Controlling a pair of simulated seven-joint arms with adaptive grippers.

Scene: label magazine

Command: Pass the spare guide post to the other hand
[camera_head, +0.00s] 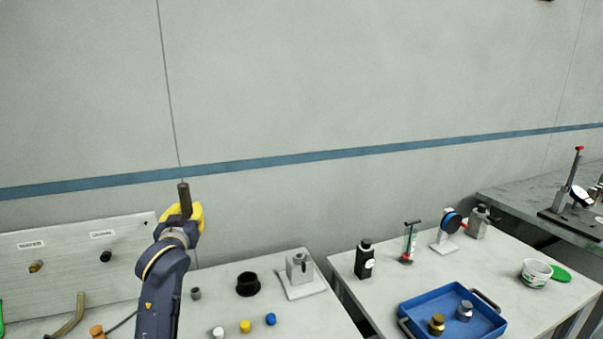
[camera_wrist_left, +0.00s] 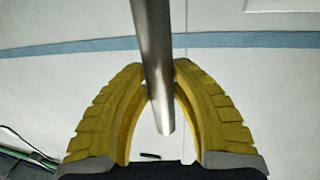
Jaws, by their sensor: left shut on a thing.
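The guide post (camera_wrist_left: 153,55) is a plain metal rod. In the left wrist view it runs from the top edge down between the yellow fingers of my left gripper (camera_wrist_left: 160,80), whose tips close on it. In the head view the post (camera_head: 184,195) shows as a short dark rod, nearly upright, above my left gripper (camera_head: 183,213). That gripper holds it raised in front of the wall, above the level of the tables. The lower part of the post is hidden by the gripper in the head view. My right gripper is in neither view.
The left table holds small caps, a black ring (camera_head: 248,284) and a grey block fixture (camera_head: 299,272). A labelled panel (camera_head: 75,262) stands behind my left arm. The right table holds a blue tray (camera_head: 408,306), a black bottle (camera_head: 365,259) and a white tub (camera_head: 535,273).

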